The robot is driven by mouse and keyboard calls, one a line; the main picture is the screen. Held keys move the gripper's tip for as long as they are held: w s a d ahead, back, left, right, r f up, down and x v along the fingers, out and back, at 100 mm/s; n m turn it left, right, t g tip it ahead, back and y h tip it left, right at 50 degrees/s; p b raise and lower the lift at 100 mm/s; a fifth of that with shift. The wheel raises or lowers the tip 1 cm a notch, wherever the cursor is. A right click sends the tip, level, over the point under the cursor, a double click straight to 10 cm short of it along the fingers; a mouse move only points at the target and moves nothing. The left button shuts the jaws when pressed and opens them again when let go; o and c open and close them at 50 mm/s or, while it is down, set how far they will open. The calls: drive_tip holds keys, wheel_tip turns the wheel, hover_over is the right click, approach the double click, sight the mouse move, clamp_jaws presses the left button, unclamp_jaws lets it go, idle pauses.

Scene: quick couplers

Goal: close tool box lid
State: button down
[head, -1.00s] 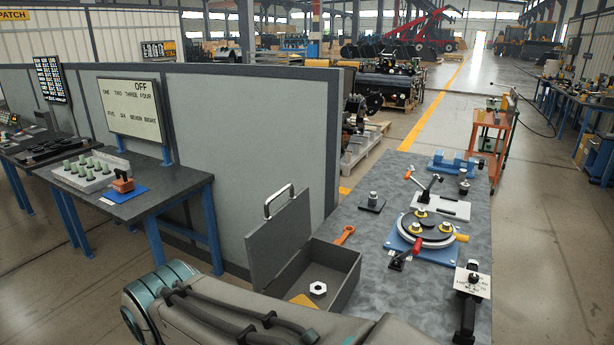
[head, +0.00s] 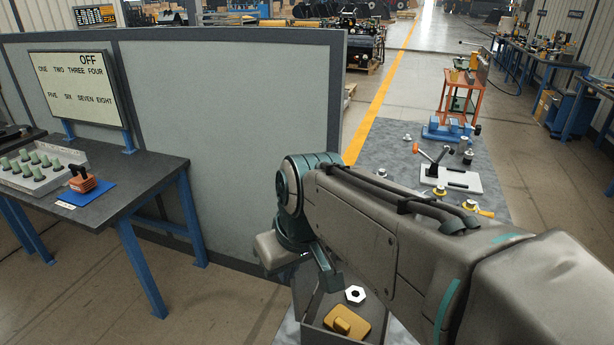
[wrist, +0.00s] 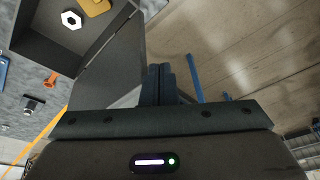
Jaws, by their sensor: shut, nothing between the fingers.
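The grey tool box (wrist: 45,50) is at the upper left of the wrist view, its lid (wrist: 112,68) standing open. Inside are a white hex nut (wrist: 71,20) and a yellow block (wrist: 93,5). In the head view the box (head: 312,308) is partly behind my arm, with the nut (head: 355,294) and block (head: 347,322) showing and the lid mostly hidden. My gripper (wrist: 158,72) is shut and empty, on the lid's outer side, away from the box interior. Its fingers look close to the lid; I cannot tell whether they touch.
An orange-handled tool (wrist: 51,78) and a dark fitting (wrist: 33,103) lie on the bench beside the box. A grey partition (head: 230,130) stands behind my arm. Clamps and a blue vise (head: 447,130) occupy the bench's far end. Floor is open left of the box.

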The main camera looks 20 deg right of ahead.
drive_tip(key=w+d+r+n+y+b, duration=0.3)
drive_tip(key=w+d+r+n, duration=0.4)
drive_tip(key=w+d+r, duration=0.55)
drive_tip(key=p+x, duration=0.2)
drive_tip(key=x, duration=0.5)
drive_tip(key=shift+s+d+f+n+t, duration=0.25)
drive_tip(key=shift+d+f+n+t, duration=0.05)
drive_tip(key=shift+f, duration=0.1)
